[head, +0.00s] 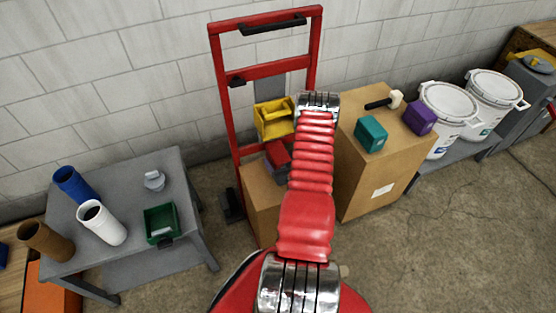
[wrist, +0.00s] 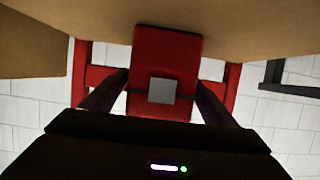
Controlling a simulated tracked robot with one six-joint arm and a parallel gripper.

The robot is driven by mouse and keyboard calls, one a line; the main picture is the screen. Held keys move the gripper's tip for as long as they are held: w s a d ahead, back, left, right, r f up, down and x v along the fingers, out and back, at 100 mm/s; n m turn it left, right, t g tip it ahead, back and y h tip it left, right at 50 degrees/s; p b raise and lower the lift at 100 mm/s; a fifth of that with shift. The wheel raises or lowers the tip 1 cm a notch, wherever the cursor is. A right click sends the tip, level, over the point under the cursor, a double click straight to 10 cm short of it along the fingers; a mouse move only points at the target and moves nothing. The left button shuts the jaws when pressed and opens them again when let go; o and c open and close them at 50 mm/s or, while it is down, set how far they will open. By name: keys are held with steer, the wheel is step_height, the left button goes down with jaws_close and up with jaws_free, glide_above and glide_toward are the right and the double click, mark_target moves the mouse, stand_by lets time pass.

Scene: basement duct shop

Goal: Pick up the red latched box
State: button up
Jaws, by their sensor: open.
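The red latched box (wrist: 165,60) is in the middle of the wrist view, with a square grey latch on its face. It stands against a tan cardboard surface. My gripper (wrist: 163,98) is open, with one dark finger at each side of the box; I cannot tell whether they touch it. In the head view a red block (head: 277,153), apparently the same box, shows left of my arm above a cardboard carton (head: 262,200). It is partly covered by my arm, which also hides my gripper there.
A red hand truck (head: 220,85) stands by the wall with a yellow bin (head: 273,119) nearby. A larger carton (head: 366,185) at right carries a teal box (head: 371,133), a purple box (head: 420,117) and a mallet (head: 390,100). A grey table (head: 95,255) stands at left.

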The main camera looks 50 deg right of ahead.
steer(key=shift+x, duration=0.95)
steer(key=shift+r, duration=0.1)
steer(key=c, duration=1.4)
